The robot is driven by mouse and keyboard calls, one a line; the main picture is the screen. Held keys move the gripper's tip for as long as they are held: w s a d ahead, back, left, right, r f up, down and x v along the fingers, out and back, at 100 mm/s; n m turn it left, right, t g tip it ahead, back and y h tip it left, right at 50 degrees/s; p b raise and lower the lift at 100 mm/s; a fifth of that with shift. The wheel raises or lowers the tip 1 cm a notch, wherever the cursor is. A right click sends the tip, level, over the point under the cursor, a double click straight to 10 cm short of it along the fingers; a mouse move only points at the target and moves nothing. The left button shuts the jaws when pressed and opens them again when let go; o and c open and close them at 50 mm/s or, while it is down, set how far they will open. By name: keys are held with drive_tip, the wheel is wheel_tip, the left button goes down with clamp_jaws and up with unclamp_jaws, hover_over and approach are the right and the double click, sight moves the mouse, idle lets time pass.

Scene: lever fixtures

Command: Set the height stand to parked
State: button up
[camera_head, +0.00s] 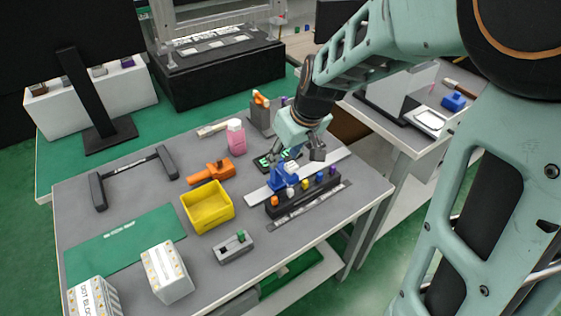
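No fixture is clearly legible as the height stand, so I cannot tell which one it is. A grey upright block (262,118) with an orange top part stands at the back of the grey table, left of my wrist. A blue fixture (283,177) sits on a pale flat strip in front of my gripper. My gripper (293,157) points down over the table with its fingers apart and seems empty. It is above and behind the blue fixture; whether it touches anything is unclear. A small dark item with green marks (264,163) lies beside the fingers, partly covered.
A black rack with several coloured knobs (305,196) stands just in front. A yellow bin (207,208), an orange tool (211,172), a pink bottle (236,137), a grey slotted fixture with a green knob (233,248) and a black handle (134,177) stand further left. The green mat (125,240) is bare.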

sight(277, 170)
drive_tip(key=b+x, duration=0.1)
drive_tip(key=x, duration=0.9)
drive_tip(key=shift+w+a, duration=0.1)
clamp_jaws()
